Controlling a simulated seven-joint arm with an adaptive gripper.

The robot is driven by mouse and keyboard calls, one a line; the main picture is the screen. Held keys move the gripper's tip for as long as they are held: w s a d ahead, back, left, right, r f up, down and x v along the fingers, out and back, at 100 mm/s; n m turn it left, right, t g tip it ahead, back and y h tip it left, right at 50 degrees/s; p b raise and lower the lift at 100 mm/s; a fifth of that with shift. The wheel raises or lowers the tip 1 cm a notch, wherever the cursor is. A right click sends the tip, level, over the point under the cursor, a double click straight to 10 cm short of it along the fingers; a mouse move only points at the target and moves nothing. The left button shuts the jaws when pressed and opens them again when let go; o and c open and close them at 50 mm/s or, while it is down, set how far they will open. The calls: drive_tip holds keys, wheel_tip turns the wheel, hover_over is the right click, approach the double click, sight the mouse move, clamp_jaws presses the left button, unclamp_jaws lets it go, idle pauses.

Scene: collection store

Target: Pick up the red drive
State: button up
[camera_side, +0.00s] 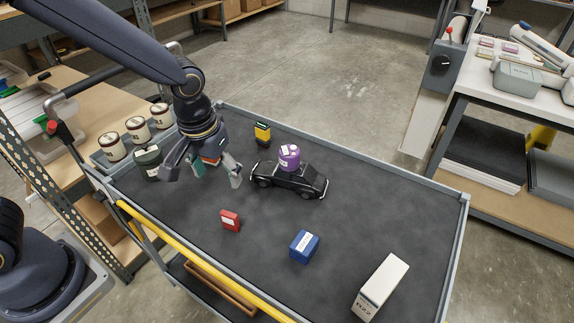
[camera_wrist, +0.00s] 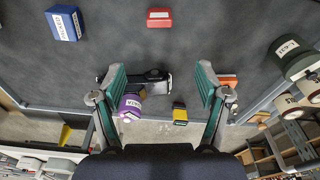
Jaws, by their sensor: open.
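The red drive (camera_side: 230,220), a small red box with a pale label, stands on the dark cart top left of centre in the side view. It also shows near the top middle of the wrist view (camera_wrist: 159,18). My gripper (camera_side: 205,172) is above the far left part of the cart, apart from the red drive and further back. Its two teal-padded fingers (camera_wrist: 161,72) are spread in the wrist view with nothing held between them. The red drive lies beyond the fingertips in that view.
A black toy car (camera_side: 290,180) with a purple tin (camera_side: 289,158) stands near my gripper. An orange-red item (camera_wrist: 228,81) is partly hidden by a finger. A blue box (camera_side: 304,246), white box (camera_side: 380,287), yellow item (camera_side: 262,134) and green tin (camera_side: 148,161) stand around.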

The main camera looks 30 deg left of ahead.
sight(229, 214)
drive_tip(key=f, duration=0.7)
drive_tip(key=w+f, duration=0.1)
drive_tip(key=f, duration=0.3)
drive_tip(key=shift+f, duration=0.2)
wheel_tip(229, 214, down, 5)
drive_tip(key=shift+s+f, duration=0.1)
drive_tip(key=shift+f, duration=0.05)
drive_tip(key=shift+c, duration=0.2)
drive_tip(key=c, duration=1.2)
